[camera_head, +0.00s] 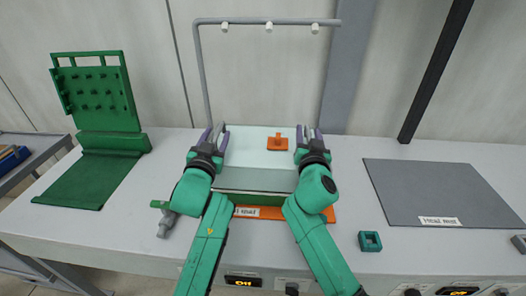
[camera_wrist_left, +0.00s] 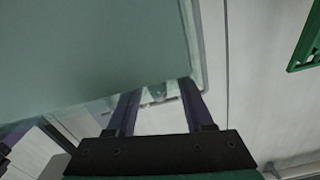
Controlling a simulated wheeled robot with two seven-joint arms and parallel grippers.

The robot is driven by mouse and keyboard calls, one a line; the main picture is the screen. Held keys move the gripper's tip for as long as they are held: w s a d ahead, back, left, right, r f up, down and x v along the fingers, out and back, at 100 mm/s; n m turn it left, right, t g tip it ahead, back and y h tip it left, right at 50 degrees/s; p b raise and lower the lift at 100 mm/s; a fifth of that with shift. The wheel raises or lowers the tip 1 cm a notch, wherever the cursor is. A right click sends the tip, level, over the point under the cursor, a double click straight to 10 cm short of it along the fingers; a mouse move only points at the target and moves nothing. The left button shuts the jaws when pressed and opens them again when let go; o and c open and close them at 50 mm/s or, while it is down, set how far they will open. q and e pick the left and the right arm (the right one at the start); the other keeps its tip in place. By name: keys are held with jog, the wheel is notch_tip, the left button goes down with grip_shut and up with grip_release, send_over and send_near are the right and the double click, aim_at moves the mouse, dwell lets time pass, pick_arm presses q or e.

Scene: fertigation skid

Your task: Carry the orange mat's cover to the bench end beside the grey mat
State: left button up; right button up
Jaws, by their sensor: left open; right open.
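The orange mat (camera_head: 270,213) lies mid-bench; only its front strip, with a label, shows clearly. Over it stands its cover (camera_head: 255,181), a pale grey-green, box-like piece. A small orange piece (camera_head: 278,143) shows at its back; I cannot tell if it is on or behind the cover. My left gripper (camera_head: 217,131) is open at the cover's left side, my right gripper (camera_head: 309,133) open at its right side. In the left wrist view the cover (camera_wrist_left: 90,50) is close to the left fingertips (camera_wrist_left: 160,88); contact is unclear. The grey mat (camera_head: 440,190) lies bare at the right.
A green mat (camera_head: 88,182) with an upright green pegboard (camera_head: 97,95) is at the left. A grey fitting with a green handle (camera_head: 163,222) and a teal square block (camera_head: 370,241) lie near the front. A grey pipe frame (camera_head: 268,21) arches behind the cover.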

pick_arm(q)
grip_shut()
pick_arm(e)
grip_shut()
dwell(0.9)
